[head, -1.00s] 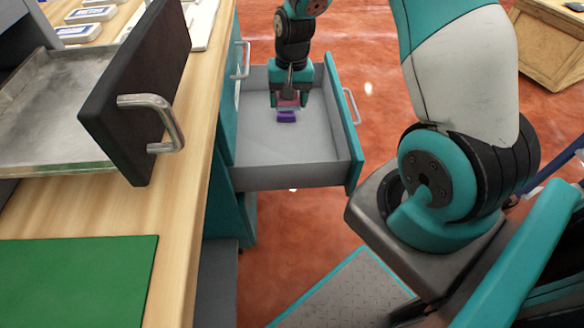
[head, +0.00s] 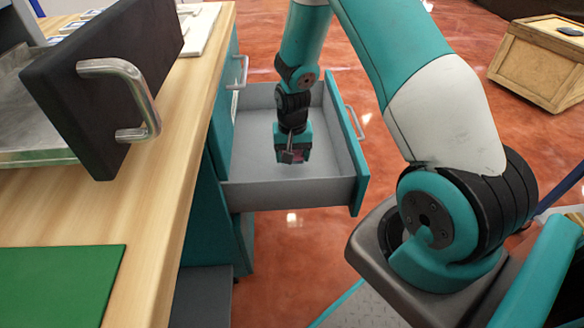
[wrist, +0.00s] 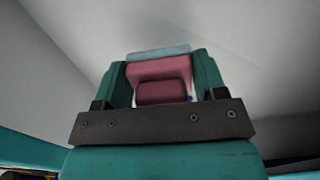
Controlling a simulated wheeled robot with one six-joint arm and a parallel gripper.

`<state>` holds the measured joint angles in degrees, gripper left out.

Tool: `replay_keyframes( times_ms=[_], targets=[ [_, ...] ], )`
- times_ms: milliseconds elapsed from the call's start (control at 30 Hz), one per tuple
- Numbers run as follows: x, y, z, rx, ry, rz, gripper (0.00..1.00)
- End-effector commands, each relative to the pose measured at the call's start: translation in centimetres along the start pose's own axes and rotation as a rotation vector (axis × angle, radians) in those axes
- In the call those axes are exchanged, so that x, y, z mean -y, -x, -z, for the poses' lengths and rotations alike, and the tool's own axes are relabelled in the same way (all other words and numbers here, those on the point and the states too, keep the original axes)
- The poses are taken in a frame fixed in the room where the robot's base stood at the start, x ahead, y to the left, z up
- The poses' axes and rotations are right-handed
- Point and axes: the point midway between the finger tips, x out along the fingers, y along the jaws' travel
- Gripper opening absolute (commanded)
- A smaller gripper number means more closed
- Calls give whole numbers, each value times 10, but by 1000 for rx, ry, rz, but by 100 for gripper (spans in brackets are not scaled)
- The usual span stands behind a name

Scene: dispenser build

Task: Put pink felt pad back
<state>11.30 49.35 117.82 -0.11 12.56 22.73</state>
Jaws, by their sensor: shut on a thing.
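My gripper (head: 292,153) is inside the open grey drawer (head: 255,190), pointing down near its front part. It is shut on the pink felt pad (head: 299,157), of which only a small patch shows between the fingers. In the wrist view, the pad (wrist: 160,68) shows as dull pink between the two teal fingers of my gripper (wrist: 160,80). A thin pale blue-grey piece (wrist: 158,52) lies across its far edge; I cannot tell what it is. Whether the pad touches the drawer floor is unclear.
The wooden counter (head: 165,190) runs along the left with a green mat (head: 60,285). A dark-fronted metal tray (head: 100,80) sticks out over it. The drawer's teal front (head: 345,135) is at its right. A wooden crate (head: 540,65) stands at the far right.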

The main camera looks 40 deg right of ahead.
Motion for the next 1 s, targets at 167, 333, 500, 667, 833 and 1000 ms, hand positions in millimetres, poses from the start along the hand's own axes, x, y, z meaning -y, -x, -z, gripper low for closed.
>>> replay_keyframes(
  times_ms=[167,333,500,667,833,1000],
  targets=[
    [0,-27,-1,3,0,-1,34],
    [-1,-42,-1,2,0,0,34],
    [-1,-41,0,1,-1,0,34],
    [-1,-41,0,1,-1,0,90],
    [-1,-41,0,1,-1,0,90],
    [0,-36,0,0,-1,0,90]
  ],
)
